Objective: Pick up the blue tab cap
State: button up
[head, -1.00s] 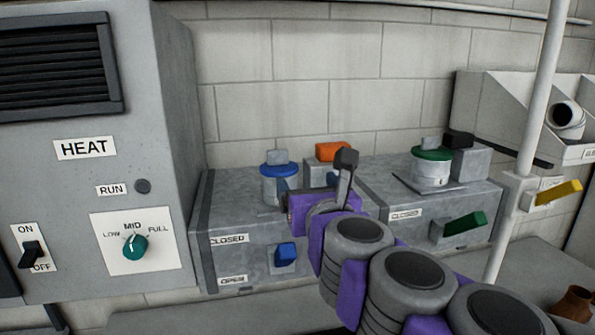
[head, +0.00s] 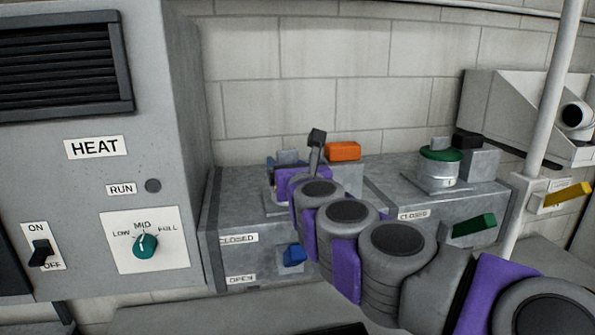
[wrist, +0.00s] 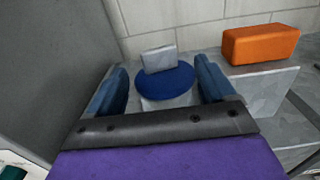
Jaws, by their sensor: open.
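The blue tab cap (wrist: 166,84) is a round blue disc with an upright grey tab, on top of a pale collar, in the wrist view. My gripper (wrist: 161,72) is open, with one blue finger on each side of the cap and gaps between fingers and disc. I cannot tell whether the fingertips are level with the disc. In the head view my gripper (head: 282,176) hides most of the cap, and its grey tab (head: 288,157) shows above.
An orange block (head: 343,151) sits just right of the cap on the duct box. A green-lidded collar (head: 439,168) stands further right. The heater cabinet (head: 95,205) rises close on the left. A blue lever (head: 293,255) juts from the box front.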

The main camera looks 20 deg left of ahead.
aim_at(286, 156)
jog(key=w+a, duration=0.2)
jog(key=a, duration=0.1)
jog(key=w+a, duration=0.1)
jog(key=shift+w+a+f+p, duration=0.15)
jog(key=shift+a+f+p, duration=0.15)
jog(key=shift+a+p, duration=0.1)
jog(key=shift+w, duration=0.35)
jog(key=d, duration=0.3)
jog(key=shift+w+d+r, duration=0.25)
jog(key=shift+r, duration=0.15)
jog(key=shift+s+d, duration=0.1)
jog(key=shift+d, duration=0.2)
jog(key=a, duration=0.4)
jog(key=shift+w+f, duration=0.2)
jog(key=shift+f, duration=0.2)
jog(key=c, duration=0.6)
jog(key=shift+s, duration=0.1)
jog(key=shift+c, duration=0.8)
jog(key=d, duration=0.2)
jog(key=shift+s+d+r, duration=0.15)
jog(key=shift+d+r, duration=0.15)
jog(key=shift+r, duration=0.1)
jog(key=c, duration=0.4)
jog(key=shift+c, duration=1.1)
jog(key=shift+s+a, duration=0.1)
jog(key=shift+a, duration=0.1)
jog(key=shift+c, duration=0.6)
jog(key=shift+a+f, duration=0.15)
jog(key=shift+a, duration=0.25)
grip_shut()
